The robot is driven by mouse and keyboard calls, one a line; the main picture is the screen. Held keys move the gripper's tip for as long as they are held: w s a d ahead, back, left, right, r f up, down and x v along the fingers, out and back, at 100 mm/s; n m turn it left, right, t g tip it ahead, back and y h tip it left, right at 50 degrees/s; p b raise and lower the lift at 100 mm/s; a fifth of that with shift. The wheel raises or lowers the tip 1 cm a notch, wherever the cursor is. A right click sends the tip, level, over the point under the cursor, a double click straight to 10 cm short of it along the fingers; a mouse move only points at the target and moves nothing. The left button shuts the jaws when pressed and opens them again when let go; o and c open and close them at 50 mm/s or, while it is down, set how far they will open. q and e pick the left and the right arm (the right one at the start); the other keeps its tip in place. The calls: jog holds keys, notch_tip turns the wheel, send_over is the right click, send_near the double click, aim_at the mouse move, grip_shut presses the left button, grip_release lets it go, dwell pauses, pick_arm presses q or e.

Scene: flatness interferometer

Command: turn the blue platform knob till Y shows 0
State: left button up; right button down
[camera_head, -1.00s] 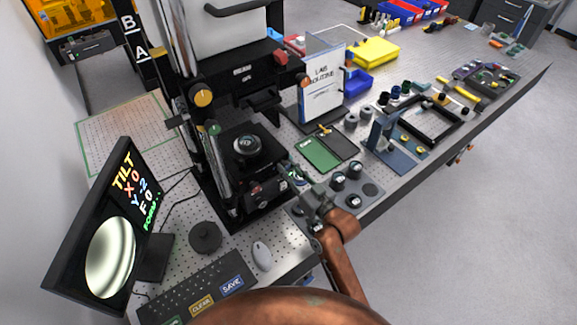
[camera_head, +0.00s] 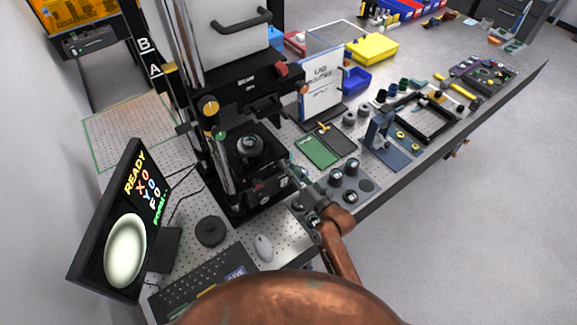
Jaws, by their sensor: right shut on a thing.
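The monitor (camera_head: 112,225) at the left reads READY, with X 0, Y 0 and F 0 above a pale, even disc. The black interferometer platform (camera_head: 245,172) with a round dark part (camera_head: 249,147) on top stands in the middle. My right gripper (camera_head: 298,178) reaches to the platform's right front side and is shut there. Its fingers cover what they hold, which by its place is the blue platform knob; its blue colour cannot be made out. My left gripper is not in view.
A grey plate with several dark knobs (camera_head: 351,167) lies just right of my right gripper. A green pad (camera_head: 317,150) lies behind the gripper.

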jog(key=c, duration=1.7)
grip_release()
jog(key=shift+o, duration=0.2)
jog(key=shift+s, duration=0.1)
jog(key=v, duration=1.2)
